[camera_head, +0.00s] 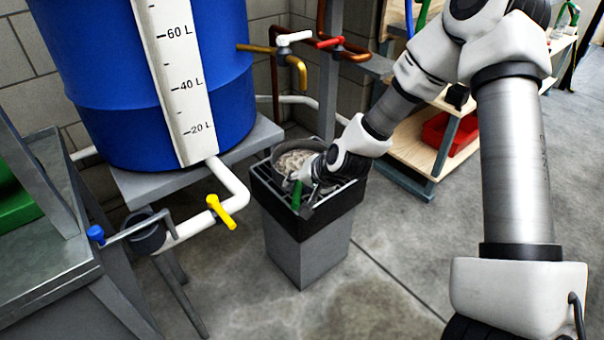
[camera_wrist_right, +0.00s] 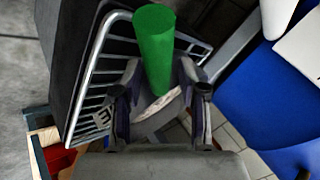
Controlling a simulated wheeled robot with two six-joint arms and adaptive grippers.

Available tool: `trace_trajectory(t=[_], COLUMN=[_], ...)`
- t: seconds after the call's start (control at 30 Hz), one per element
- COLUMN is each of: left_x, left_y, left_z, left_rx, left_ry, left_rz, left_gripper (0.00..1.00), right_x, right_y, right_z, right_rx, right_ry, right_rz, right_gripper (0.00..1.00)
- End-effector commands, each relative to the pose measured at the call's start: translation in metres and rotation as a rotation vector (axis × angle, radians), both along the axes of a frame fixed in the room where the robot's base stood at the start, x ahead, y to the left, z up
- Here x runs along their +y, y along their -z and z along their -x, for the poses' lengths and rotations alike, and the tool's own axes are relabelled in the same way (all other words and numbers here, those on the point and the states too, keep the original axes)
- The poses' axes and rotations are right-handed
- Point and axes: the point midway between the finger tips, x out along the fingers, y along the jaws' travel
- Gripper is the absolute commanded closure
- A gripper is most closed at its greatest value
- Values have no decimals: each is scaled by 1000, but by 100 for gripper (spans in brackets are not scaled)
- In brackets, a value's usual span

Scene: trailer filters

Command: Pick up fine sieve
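A round grey sieve (camera_head: 290,158) with pale clumpy contents sits on the grated top of the grey bin in the head view. A green handle (camera_head: 297,195) shows at its near side. The same green handle (camera_wrist_right: 155,45) stands large in the right wrist view. My right gripper (camera_head: 304,176) is low over the bin and hides part of the sieve. In the right wrist view its fingers (camera_wrist_right: 158,75) are apart on both sides of the handle, with gaps visible. Pale material (camera_wrist_right: 158,106) shows between them. I cannot tell the sieve's mesh size. My left gripper is out of view.
The bin (camera_head: 308,252) has a dark rim and metal grate. A blue barrel (camera_head: 110,75) with a litre scale stands close by on a stand. A white pipe with a yellow valve (camera_head: 221,211) sticks out beside the bin. A shelf with a red box (camera_head: 448,136) is behind.

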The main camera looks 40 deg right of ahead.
Motion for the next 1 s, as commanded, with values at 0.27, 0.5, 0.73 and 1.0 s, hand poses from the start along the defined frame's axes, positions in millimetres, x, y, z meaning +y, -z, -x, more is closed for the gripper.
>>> trace_trajectory(t=[0.27, 0.5, 0.73, 1.0], left_x=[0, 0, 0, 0], left_y=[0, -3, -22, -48], left_z=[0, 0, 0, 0], left_rx=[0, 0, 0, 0], left_ry=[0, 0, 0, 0], left_rz=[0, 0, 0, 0], left_gripper=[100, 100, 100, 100], right_x=[0, 0, 0, 7], right_y=[-1, -3, -27, -44], right_z=[0, 0, 0, 31], right_rx=[-2, -2, -2, 2], right_ry=[0, 0, 1, 1], right_rz=[1, 1, 1, -4], right_gripper=[100, 100, 100, 100])
